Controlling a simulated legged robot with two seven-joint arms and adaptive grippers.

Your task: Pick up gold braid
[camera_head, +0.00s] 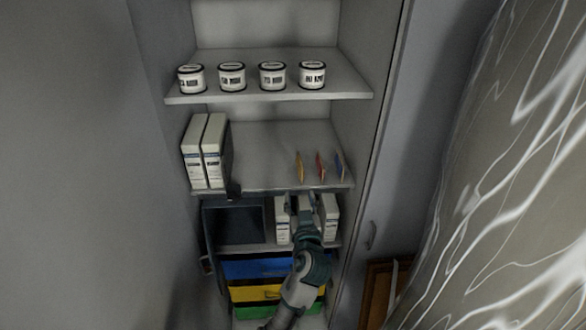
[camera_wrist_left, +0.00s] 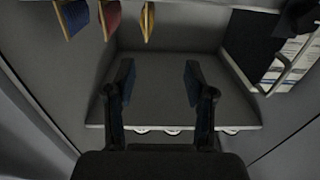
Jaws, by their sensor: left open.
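The gold braid (camera_head: 299,166) stands on the middle shelf (camera_head: 262,160) of the cabinet, leftmost of three thin coloured pieces. In the left wrist view, which looks upside down, the gold braid (camera_wrist_left: 147,20) hangs at the top edge, partly cut off. My left gripper (camera_head: 301,198) is at the front edge of that shelf, just below and in front of the gold braid. Its two fingers (camera_wrist_left: 158,78) are spread apart with nothing between them. The gold braid is not between the fingers. My right gripper is not in view.
A red piece (camera_head: 320,165) and a blue piece (camera_head: 339,164) stand close beside the gold braid. White binders (camera_head: 205,150) stand at the shelf's left. Several jars (camera_head: 272,76) line the shelf above. Coloured drawers (camera_head: 255,269) are below. The shelf's middle is clear.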

